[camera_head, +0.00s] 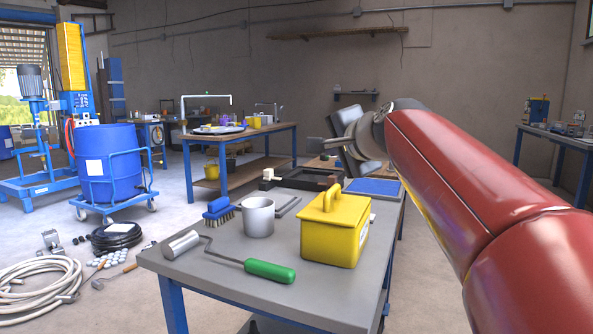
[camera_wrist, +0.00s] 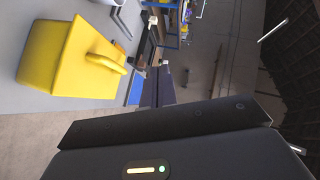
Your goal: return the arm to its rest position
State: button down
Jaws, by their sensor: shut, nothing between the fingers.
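My red arm (camera_head: 455,180) reaches in from the right edge in the head view. My gripper (camera_head: 318,149) is at its far end, shut and empty, raised above the back part of the grey workbench (camera_head: 190,272). In the wrist view dark parts of my wrist and gripper fill the bottom. The gripper touches nothing that I can see.
On the bench stand a yellow lidded box (camera_head: 333,232), also in the wrist view (camera_wrist: 62,62), a grey mug (camera_head: 258,217), a blue brush (camera_head: 219,211) and a green-handled roller (camera_head: 268,270). A blue drum (camera_head: 108,165) and coiled hose (camera_head: 40,290) are at left.

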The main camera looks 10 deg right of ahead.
jog(key=s+a+f+n+g+h, duration=0.1)
jog(key=s+f+n+g, duration=0.3)
jog(key=s+f, duration=1)
jog(key=s+a+f+n+g+h, duration=0.1)
jog(key=s+f+n+g, duration=0.4)
jog(key=s+f, duration=0.9)
notch_tip(320, 180, down, 6)
jog(key=n, duration=0.3)
jog(key=shift+a+n, duration=0.4)
jog(key=shift+r, duration=0.1)
